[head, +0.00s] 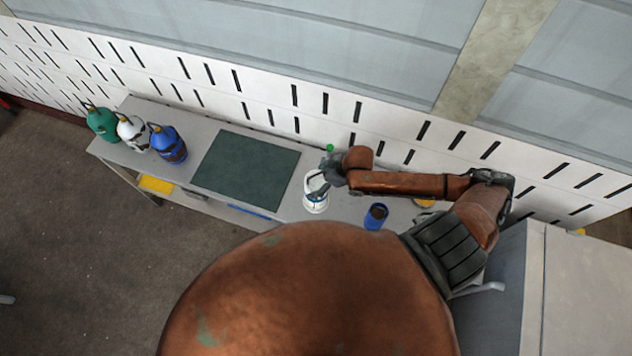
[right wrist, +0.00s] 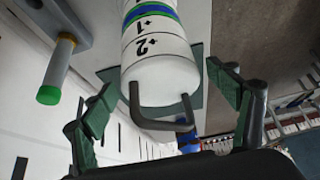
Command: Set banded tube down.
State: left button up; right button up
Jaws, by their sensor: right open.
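The banded tube (right wrist: 158,70) is a white cylinder with blue and green bands, "+1" and "+2" marks and a dark handle loop at its near end. In the head view the white tube (head: 316,196) stands on the grey table, partly hidden by my right gripper (head: 326,176). In the right wrist view the open fingers of my right gripper (right wrist: 158,105) lie on either side of the tube. My left gripper is not in view.
On the grey table (head: 290,205) lies a dark green mat (head: 245,167). Green (head: 102,122), white (head: 132,131) and blue (head: 168,144) canisters stand at its left end. A blue cylinder (head: 376,217) stands right of the tube. A green-tipped grey post (right wrist: 62,65) is close by.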

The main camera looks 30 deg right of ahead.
jog(key=v, duration=1)
jog(key=shift+s+r, duration=0.2)
jog(key=shift+r, duration=0.15)
jog(key=shift+d, duration=0.15)
